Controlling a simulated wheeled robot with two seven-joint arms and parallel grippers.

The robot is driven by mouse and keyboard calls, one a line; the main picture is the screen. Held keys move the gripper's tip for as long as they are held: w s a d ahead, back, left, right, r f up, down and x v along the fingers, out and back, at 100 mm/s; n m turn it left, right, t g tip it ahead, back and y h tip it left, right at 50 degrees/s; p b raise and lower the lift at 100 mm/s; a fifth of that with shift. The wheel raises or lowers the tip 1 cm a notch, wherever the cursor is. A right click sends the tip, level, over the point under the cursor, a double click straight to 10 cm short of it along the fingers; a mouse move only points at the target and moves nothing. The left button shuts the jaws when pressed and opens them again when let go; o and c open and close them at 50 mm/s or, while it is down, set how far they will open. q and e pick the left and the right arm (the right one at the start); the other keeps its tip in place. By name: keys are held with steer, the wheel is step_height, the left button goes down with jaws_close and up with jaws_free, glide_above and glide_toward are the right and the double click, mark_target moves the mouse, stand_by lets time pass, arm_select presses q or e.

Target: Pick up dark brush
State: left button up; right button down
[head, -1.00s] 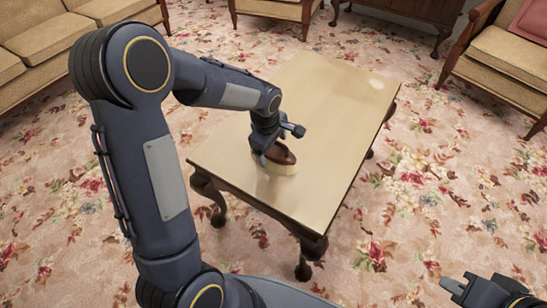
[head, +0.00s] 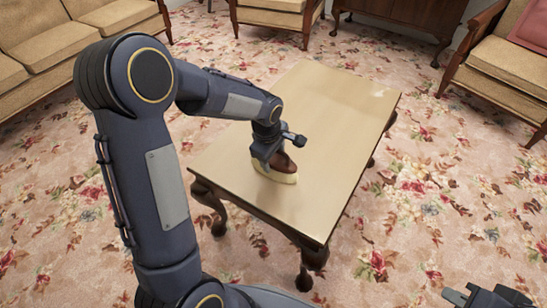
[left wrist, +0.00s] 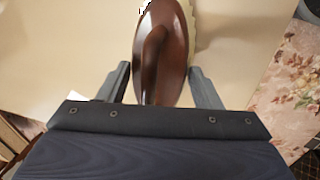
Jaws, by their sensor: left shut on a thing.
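The dark brush (head: 284,163) has a glossy red-brown wooden back and pale cream bristles. It is at the near part of the wooden coffee table (head: 335,110), and it looks tilted. I cannot tell whether it still touches the tabletop. My left gripper (head: 269,160) is shut on the brush and hides part of it in the head view. In the left wrist view, the brush (left wrist: 165,50) lies between the two fingers. My right gripper (head: 448,297) is at the bottom right, partly cut off and away from the table; its opening is unclear.
The rest of the tabletop is clear. A sofa (head: 50,45) stands at the upper left, an armchair (head: 505,65) at the right, and another chair (head: 275,15) and a dark cabinet (head: 410,20) at the back. Floral carpet (head: 405,210) surrounds the table.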

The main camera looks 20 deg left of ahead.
mark_target(273, 159)
arm_select(q)
steer(key=shift+r, duration=0.5)
step_height(273, 159, up, 3)
steer(key=shift+f+p, duration=0.15)
steer(key=shift+p, duration=0.55)
steer(key=s+a+r+p, duration=0.2)
steer(key=s+r, duration=0.2)
steer(key=s, duration=0.2)
steer(key=s+a+r+p, duration=0.2)
steer(key=s+r, duration=0.3)
steer(key=s, duration=0.2)
steer(key=shift+a+p, duration=0.3)
steer(key=shift+p, duration=0.05)
steer(key=shift+s, duration=0.1)
